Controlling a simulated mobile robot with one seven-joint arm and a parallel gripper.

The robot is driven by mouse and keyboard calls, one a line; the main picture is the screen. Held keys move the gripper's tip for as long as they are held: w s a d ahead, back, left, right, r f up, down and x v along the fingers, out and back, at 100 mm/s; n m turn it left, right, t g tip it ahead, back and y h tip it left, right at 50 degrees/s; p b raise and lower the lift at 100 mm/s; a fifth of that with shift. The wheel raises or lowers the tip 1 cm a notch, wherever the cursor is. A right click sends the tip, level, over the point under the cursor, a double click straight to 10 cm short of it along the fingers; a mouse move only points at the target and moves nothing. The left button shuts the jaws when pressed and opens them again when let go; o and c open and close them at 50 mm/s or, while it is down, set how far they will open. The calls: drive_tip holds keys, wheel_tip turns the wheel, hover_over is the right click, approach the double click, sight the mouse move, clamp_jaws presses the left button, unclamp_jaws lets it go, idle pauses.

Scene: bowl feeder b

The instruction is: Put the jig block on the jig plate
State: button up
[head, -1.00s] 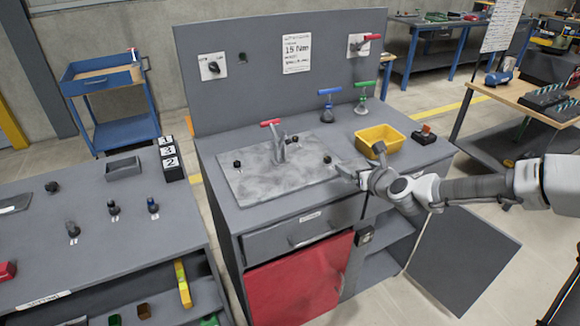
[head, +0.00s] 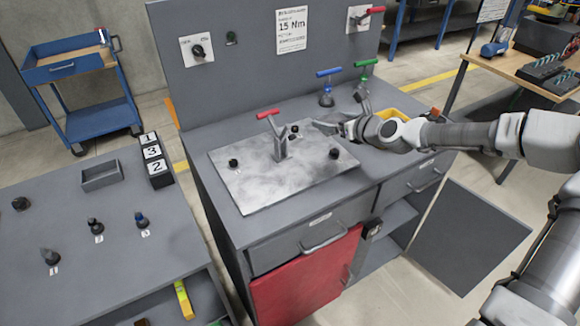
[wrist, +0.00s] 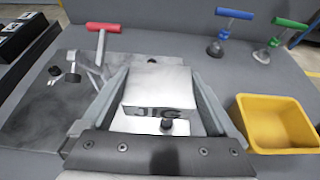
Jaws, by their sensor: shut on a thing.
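The jig block (wrist: 158,88), a pale grey block marked JIG, sits between the two fingers of my gripper (wrist: 155,68) in the wrist view. My gripper is shut on it. In the head view my gripper (head: 328,127) is at the right back part of the jig plate, and the block cannot be made out there. The jig plate (head: 250,185) is a flat, smudged grey metal sheet on the bench, with black knobs and a red-handled clamp (head: 280,135). The plate also shows at the left in the wrist view (wrist: 35,115). The height of the block over it is unclear.
A yellow bin (wrist: 275,125) stands right of my gripper. Blue-handled (head: 326,88) and green-handled (head: 365,75) tools stand behind, before the back panel (head: 240,85). The red-handled clamp rises left of my gripper. A cabinet door (head: 465,235) hangs open below right.

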hover_over(295, 173)
wheel_tip(295, 173, down, 7)
drive_tip(key=shift+r+b, duration=0.1)
drive_tip(key=shift+b, duration=0.2)
drive_tip(key=shift+f, duration=2.05)
drive_tip(key=shift+f+b, duration=0.25)
drive_tip(key=shift+b, duration=0.1)
drive_tip(key=o, duration=1.4)
drive_tip(key=shift+o, duration=0.2)
drive_tip(key=shift+r, duration=0.15)
drive_tip(key=shift+d+r, duration=0.1)
drive_tip(key=shift+r, duration=0.05)
drive_tip(key=p+v, duration=0.1)
drive_tip(key=v, duration=1.1)
